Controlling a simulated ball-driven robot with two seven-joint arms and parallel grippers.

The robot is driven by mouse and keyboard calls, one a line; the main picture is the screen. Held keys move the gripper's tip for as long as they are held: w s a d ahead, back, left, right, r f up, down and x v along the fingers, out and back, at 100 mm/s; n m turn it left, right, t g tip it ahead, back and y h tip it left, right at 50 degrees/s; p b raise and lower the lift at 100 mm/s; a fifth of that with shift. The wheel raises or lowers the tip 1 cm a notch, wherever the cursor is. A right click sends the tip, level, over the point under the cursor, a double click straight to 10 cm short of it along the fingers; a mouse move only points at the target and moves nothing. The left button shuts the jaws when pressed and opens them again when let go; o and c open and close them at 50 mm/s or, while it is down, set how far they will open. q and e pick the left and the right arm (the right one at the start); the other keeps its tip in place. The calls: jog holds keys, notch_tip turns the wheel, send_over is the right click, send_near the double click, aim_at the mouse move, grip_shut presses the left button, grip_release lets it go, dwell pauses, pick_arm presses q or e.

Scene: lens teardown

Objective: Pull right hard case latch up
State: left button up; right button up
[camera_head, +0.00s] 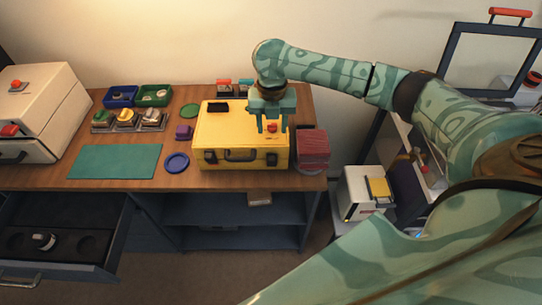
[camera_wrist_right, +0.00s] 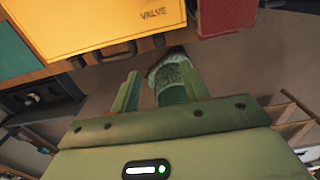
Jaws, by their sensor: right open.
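The yellow hard case (camera_head: 225,130) stands closed on the wooden bench, with a dark handle on its front. Its right latch (camera_head: 272,159) is a small dark piece on the front face, right of the handle; the left latch (camera_head: 211,157) is on the other side. My right gripper (camera_head: 272,127) is open and points down over the right part of the case lid. In the right wrist view its two fingers (camera_wrist_right: 158,92) are apart, and the case (camera_wrist_right: 70,25) lies beyond them at upper left. I see no contact with the latch. My left gripper is not in view.
A stack of dark red items (camera_head: 312,150) stands close to the case's right side. A blue dish (camera_head: 176,163) and a purple block (camera_head: 184,132) are on its left, beside a green mat (camera_head: 115,161). An open drawer (camera_head: 85,268) juts out at lower left.

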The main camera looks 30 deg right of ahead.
aim_at(272, 158)
notch_tip(272, 158, down, 14)
jog(key=b, duration=0.3)
jog(key=shift+r, duration=0.25)
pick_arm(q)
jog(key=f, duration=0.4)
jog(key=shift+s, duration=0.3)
pick_arm(e)
grip_shut()
notch_tip(272, 158, up, 3)
jog(key=p, duration=0.3)
jog(key=shift+f, duration=0.1)
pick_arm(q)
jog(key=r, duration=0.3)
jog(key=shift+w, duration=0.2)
pick_arm(e)
jog(key=shift+f, duration=0.25)
